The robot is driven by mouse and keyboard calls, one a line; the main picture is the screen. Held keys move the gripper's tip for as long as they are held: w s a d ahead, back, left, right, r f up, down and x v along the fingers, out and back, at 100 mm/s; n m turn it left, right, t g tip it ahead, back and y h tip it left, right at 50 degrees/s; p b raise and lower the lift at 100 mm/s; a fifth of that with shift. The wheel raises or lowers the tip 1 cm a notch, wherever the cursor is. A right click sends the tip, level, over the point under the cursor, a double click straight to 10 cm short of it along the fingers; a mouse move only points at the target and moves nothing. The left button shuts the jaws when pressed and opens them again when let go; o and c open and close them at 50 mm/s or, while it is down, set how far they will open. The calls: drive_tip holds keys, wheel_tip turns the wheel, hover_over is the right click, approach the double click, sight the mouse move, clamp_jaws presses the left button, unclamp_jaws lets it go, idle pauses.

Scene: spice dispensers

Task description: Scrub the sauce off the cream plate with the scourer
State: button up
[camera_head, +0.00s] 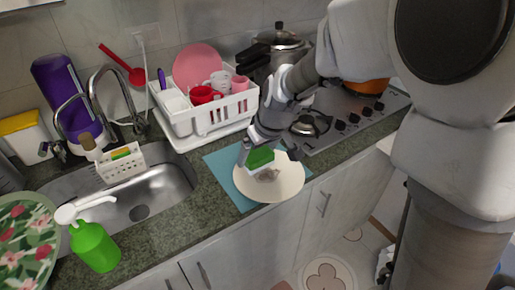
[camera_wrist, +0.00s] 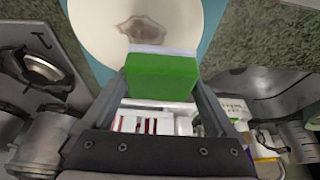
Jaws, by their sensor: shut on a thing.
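The cream plate (camera_head: 284,185) lies on a blue mat (camera_head: 217,164) on the counter. A brown sauce smear (camera_head: 268,174) is near its middle; the smear also shows in the wrist view (camera_wrist: 141,29). My gripper (camera_head: 257,157) is shut on the scourer (camera_head: 260,157), a green block with a pale layer on its far side. In the wrist view the scourer (camera_wrist: 161,77) sits between both fingers, beside the smear and partly over the plate (camera_wrist: 88,28). I cannot tell whether the scourer touches the plate.
A white dish rack (camera_head: 212,117) with red and white cups stands behind the plate. The sink (camera_head: 150,190) and a green soap bottle (camera_head: 95,247) are to the left. The stove (camera_head: 345,117) with pots is at the right. The counter's front edge is close to the plate.

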drive_tip(key=shift+r+p, duration=0.45)
drive_tip(key=shift+r, duration=0.5)
